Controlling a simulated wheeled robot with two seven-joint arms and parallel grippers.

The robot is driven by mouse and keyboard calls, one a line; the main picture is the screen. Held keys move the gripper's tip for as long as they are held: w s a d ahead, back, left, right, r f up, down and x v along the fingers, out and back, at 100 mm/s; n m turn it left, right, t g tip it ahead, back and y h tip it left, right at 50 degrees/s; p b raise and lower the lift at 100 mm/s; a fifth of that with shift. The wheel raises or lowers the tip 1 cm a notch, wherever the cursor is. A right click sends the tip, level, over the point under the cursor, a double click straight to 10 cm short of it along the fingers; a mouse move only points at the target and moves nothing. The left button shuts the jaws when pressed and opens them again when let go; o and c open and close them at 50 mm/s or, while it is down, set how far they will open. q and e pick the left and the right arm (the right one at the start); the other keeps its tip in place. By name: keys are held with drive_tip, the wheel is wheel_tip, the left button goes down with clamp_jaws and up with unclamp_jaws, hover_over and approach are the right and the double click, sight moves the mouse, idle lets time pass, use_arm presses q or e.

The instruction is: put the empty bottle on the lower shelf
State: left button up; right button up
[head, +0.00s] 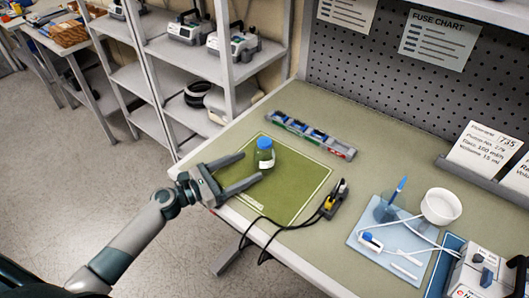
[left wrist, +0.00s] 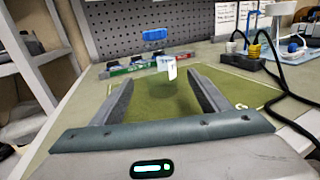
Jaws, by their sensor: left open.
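The bottle (head: 264,155) is clear with a blue cap and a white label, and it stands upright on the green mat (head: 290,195) on the workbench. It also shows in the left wrist view (left wrist: 170,72), ahead of and between the finger lines. My left gripper (head: 251,167) is open, low over the mat, its fingers pointing at the bottle. I cannot tell whether either finger touches it. The grey shelving unit has an upper shelf (head: 185,55) with pumps and a lower shelf (head: 178,112) with a white device and a dark round coil. My right gripper is not in view.
A rail of coloured clips (head: 310,135) lies behind the mat. A small block with black cables (head: 335,198) sits at the mat's right edge. A blue tray (head: 365,243), white cup (head: 441,205) and a pump (head: 482,275) stand at right. Floor left of the bench is clear.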

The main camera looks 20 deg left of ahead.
sight(256, 161)
use_arm(q)
drive_tip(key=shift+x, duration=0.85)
drive_tip(key=shift+w+d, duration=0.2)
drive_tip(key=shift+w, duration=0.05)
drive_tip(key=p+x, duration=0.2)
drive_tip(key=x, duration=0.2)
drive_tip(key=shift+w+r, duration=0.1)
drive_tip(key=shift+w+d, duration=0.35)
drive_tip(key=c, duration=1.2)
drive_tip(key=shift+c, duration=0.2)
